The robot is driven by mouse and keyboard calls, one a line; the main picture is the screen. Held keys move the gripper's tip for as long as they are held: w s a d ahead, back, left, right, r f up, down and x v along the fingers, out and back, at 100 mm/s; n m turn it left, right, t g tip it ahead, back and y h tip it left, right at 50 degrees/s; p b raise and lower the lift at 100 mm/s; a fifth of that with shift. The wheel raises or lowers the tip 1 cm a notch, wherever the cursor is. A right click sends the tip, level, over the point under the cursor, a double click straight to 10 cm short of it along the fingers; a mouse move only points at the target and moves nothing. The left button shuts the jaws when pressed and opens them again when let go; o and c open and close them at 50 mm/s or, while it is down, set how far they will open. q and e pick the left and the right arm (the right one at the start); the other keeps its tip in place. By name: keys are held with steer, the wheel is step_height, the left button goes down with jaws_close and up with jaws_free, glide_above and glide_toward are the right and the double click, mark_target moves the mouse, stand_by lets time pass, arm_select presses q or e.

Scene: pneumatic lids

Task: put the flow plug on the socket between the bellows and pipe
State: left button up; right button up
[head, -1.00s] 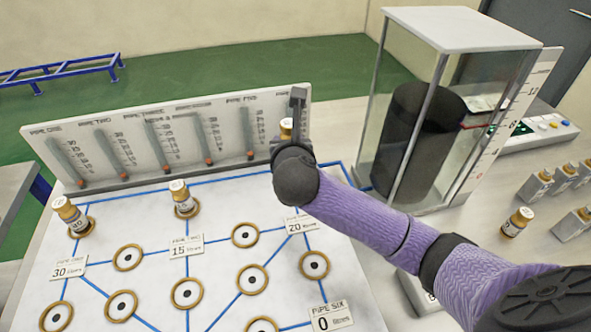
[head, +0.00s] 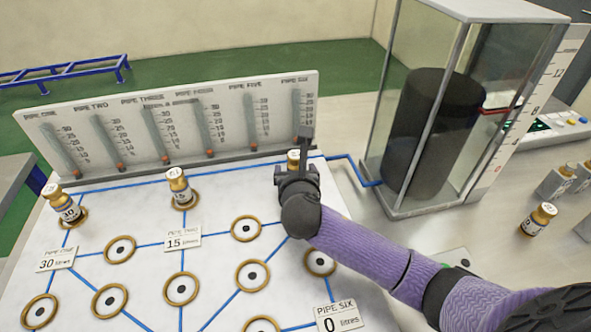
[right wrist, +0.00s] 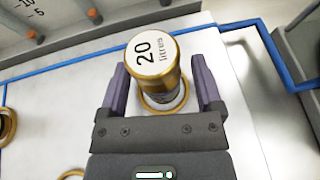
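The flow plug (right wrist: 152,58), a brass-topped bottle with a white "20 litres" cap, appears to stand in a brass socket ring (right wrist: 172,107) at the board's back right. Its cap also shows in the head view (head: 293,155); the rest is hidden by my gripper. My right gripper (right wrist: 161,80) has its two fingers apart on either side of the plug, with gaps to it; in the head view it (head: 297,166) is at the plug. A blue line runs from this corner to the dark bellows (head: 433,130) in a glass case. My left gripper is not in view.
Several empty brass sockets (head: 181,289) lie in front. The gauge panel (head: 180,125) rises close behind. A loose plug (head: 539,219) stands on the table at right.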

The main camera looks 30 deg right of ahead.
steer(key=shift+s+a+r, duration=0.1)
steer(key=shift+s+r, duration=0.1)
steer(key=shift+r, duration=0.1)
steer(key=p+v, duration=0.4)
steer(key=v, duration=0.7)
steer(key=shift+r+p, duration=0.1)
steer(key=shift+p, duration=0.25)
steer(key=shift+s+a, duration=0.1)
steer(key=shift+s, duration=0.1)
